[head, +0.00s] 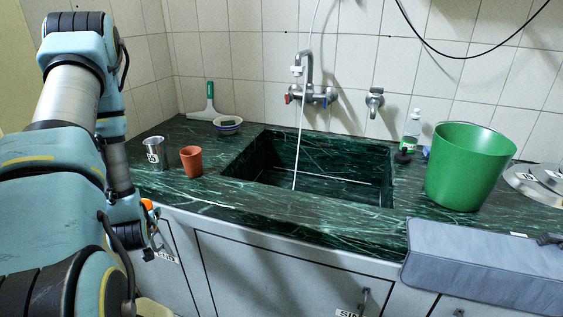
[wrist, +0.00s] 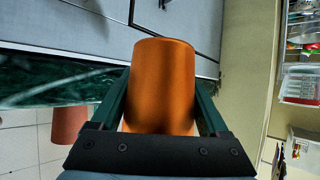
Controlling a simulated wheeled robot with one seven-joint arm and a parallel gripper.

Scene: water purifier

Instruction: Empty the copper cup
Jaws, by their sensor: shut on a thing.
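The copper cup (wrist: 163,80) fills the middle of the wrist view, orange and shiny, between the two dark green fingers of my gripper (wrist: 163,108). The gripper is shut on it. In the head view only a small orange part of the copper cup (head: 147,204) shows beside my arm, in front of the counter's left front edge. My arm hides most of the cup and gripper there. I cannot see into the cup, so its contents and which way its mouth faces are unclear. The dark green marble sink (head: 330,182) is to the right.
A steel cup (head: 155,153) and a terracotta cup (head: 191,162) stand on the counter left of the sink. A bowl (head: 227,125) and squeegee (head: 210,104) are behind. A tap (head: 309,88) with a white hose is above the sink. A green bucket (head: 468,165) stands right.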

